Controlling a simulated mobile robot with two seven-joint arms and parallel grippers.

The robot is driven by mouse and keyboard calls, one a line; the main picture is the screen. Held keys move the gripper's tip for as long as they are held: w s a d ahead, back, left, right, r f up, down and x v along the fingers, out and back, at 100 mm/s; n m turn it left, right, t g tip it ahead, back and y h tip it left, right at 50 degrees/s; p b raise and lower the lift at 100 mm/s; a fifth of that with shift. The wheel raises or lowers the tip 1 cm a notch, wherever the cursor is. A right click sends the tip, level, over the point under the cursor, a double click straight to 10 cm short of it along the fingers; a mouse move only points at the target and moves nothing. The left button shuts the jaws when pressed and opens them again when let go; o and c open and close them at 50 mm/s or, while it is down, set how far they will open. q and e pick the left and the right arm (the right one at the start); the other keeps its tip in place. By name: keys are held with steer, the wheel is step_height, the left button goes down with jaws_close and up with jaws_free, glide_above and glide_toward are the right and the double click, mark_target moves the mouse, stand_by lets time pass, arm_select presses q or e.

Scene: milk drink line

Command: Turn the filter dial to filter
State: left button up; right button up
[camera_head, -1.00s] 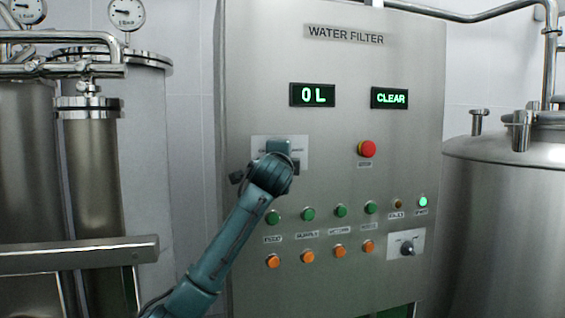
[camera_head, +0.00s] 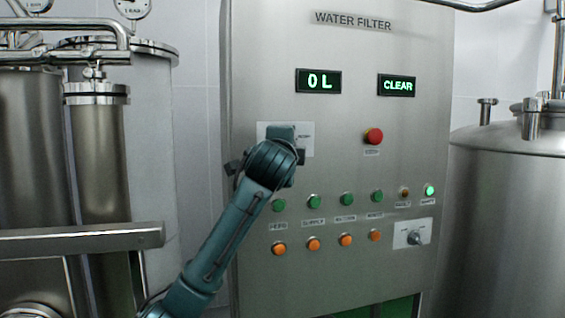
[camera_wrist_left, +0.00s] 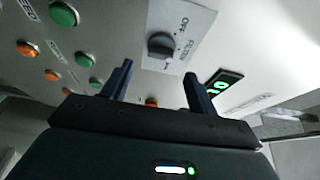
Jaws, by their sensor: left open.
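The filter dial (camera_wrist_left: 161,45) is a dark round knob on a pale plate printed with OFF and FILTER, in the left wrist view. Which mark it points at is too unclear to tell. In the head view my left arm hides the dial, and only part of its plate (camera_head: 307,134) shows. My left gripper (camera_wrist_left: 158,69) is open and empty, its two fingers apart and pointing toward the dial. The dial appears between and beyond the fingertips, with no visible contact. My right gripper is in neither view.
The water filter panel (camera_head: 355,60) carries displays reading 0 L and CLEAR, a red button (camera_head: 373,136), green and orange buttons below, and another knob (camera_head: 414,238) at lower right. Steel tanks stand left and right (camera_head: 510,200). A steel rail (camera_head: 80,240) crosses the left.

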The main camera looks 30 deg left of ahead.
arm_select(q)
steer(key=b+v, duration=0.1)
steer(key=v, duration=0.5)
steer(key=shift+s, duration=0.3)
steer(key=shift+w+d+f, duration=0.1)
steer(key=shift+d, duration=0.05)
steer(key=w+d+f+g+h, duration=0.15)
steer(key=d+f, duration=0.25)
steer(key=f, duration=0.7)
steer(key=d+f+h, duration=0.3)
steer(key=f, duration=0.8)
steer(key=w+d+f+g+h, duration=0.1)
steer(key=d+f+h, duration=0.25)
steer(key=f, duration=0.75)
steer(key=s+d+f+n+g+h, duration=0.1)
steer(key=s+d+f+n, duration=0.2)
steer(key=f, duration=0.5)
steer(key=s+d+f+n+g+h, duration=0.1)
steer(key=s+d+f, duration=0.1)
steer(key=s+f, duration=0.5)
steer(key=s+d+f+n, duration=0.2)
steer(key=s+f+n, duration=0.1)
steer(key=s+f, duration=0.3)
steer(key=s+d+f+n+g+h, duration=0.1)
steer(key=s+d+f+n, duration=0.1)
steer(key=s+f, duration=0.4)
steer(key=s, duration=0.4)
steer(key=shift+s+d+f+n, duration=0.25)
steer(key=shift+d+f+n, duration=0.05)
steer(key=shift+f+n, duration=0.1)
